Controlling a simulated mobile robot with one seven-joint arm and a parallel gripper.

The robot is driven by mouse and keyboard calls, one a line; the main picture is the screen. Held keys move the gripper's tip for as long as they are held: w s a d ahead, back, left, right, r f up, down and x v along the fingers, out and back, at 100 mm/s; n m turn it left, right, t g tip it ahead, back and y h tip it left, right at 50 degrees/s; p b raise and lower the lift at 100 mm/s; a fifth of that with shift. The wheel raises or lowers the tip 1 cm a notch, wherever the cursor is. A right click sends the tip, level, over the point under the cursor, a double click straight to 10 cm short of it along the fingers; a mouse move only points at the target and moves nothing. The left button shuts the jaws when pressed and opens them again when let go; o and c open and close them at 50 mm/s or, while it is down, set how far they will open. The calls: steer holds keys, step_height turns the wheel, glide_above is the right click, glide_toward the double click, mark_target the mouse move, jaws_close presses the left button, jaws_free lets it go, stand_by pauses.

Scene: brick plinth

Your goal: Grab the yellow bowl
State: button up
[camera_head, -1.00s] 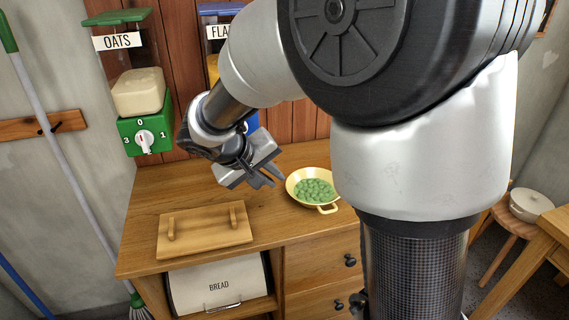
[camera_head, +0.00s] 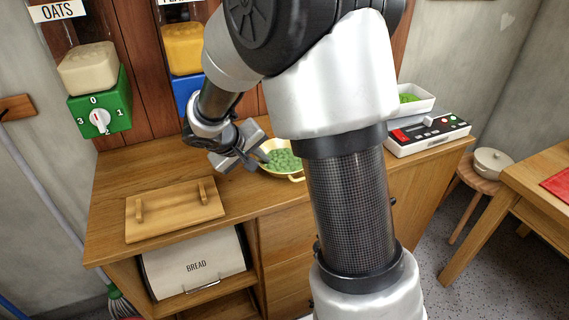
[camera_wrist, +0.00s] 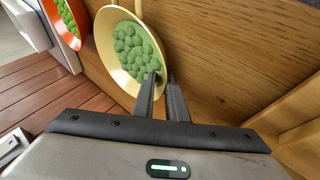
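The yellow bowl (camera_head: 297,178) holds green round pieces (camera_head: 284,161) and sits on the wooden counter, with a loop handle towards the front. My arm hides part of it in the head view. In the wrist view the bowl (camera_wrist: 104,68) shows at upper centre. My gripper (camera_wrist: 162,80) points at its near right rim. Its two fingers stand slightly apart with a narrow gap. The left fingertip overlaps the bowl's rim, and the right one is just outside. I cannot tell whether either touches. In the head view my gripper (camera_head: 262,158) is at the bowl's left side.
A wooden board with two handles (camera_head: 175,209) lies left on the counter (camera_head: 110,180). A bread box (camera_head: 195,265) is below. Green (camera_head: 100,105) and blue dispensers hang behind. A device with buttons (camera_head: 430,135) stands right. An orange bowl (camera_wrist: 55,12) shows in the wrist view.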

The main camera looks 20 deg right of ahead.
steer(key=shift+c, duration=0.3)
jaws_close()
steer(key=shift+r, duration=0.2)
